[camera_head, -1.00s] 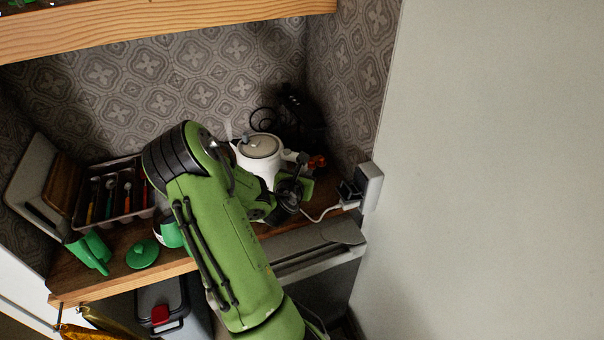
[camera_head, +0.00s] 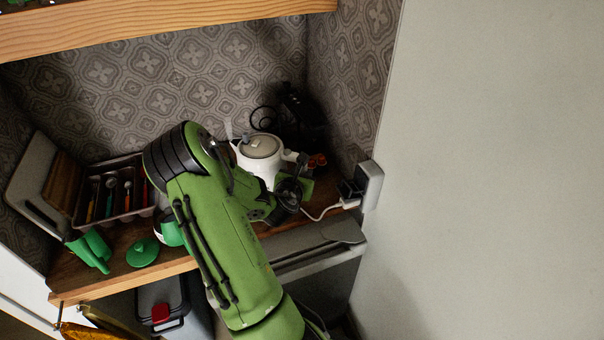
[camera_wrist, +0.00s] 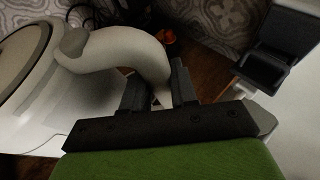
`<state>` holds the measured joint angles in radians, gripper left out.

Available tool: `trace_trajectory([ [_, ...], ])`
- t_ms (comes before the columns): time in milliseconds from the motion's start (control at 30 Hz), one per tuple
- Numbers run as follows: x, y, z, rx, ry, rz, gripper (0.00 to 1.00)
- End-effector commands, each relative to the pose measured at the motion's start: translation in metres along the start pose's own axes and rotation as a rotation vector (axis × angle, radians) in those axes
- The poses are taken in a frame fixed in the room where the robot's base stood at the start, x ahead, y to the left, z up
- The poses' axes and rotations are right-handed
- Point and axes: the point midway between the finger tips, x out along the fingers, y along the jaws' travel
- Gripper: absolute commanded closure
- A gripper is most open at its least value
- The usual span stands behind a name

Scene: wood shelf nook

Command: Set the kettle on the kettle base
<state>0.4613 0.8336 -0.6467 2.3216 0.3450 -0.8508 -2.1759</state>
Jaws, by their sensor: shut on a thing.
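The white kettle (camera_head: 254,163) with a grey lid stands near the back right of the wooden shelf, partly behind my arm. In the wrist view its white body (camera_wrist: 45,100) and curved handle (camera_wrist: 128,52) fill the left and middle. My gripper (camera_wrist: 158,92) is shut on the kettle's handle, with one dark finger on each side of it. In the head view my gripper (camera_head: 297,176) is at the kettle's right side. I cannot make out the kettle base; whatever is under the kettle is hidden by the kettle and my arm.
A dark appliance (camera_head: 298,118) with a coiled cord stands behind the kettle. A power outlet (camera_head: 368,186) with a plug is at the right wall. A cutlery tray (camera_head: 112,214), a green lid (camera_head: 142,252) and a green cup (camera_head: 90,250) are on the left. An upper shelf (camera_head: 150,22) overhangs.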

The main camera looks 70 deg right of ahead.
Motion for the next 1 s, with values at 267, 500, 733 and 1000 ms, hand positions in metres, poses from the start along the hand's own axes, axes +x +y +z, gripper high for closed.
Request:
trace_trajectory([
  [267, 0.002, 0.0, -0.004, 0.003, -0.004, 0.002, 1.0],
  [500, 0.003, 0.0, -0.005, 0.002, -0.003, 0.001, 0.62],
  [733, -0.001, 0.0, -0.007, -0.002, 0.002, 0.0, 0.62],
  [1000, -0.026, 0.0, -0.007, -0.001, 0.002, 0.001, 0.62],
])
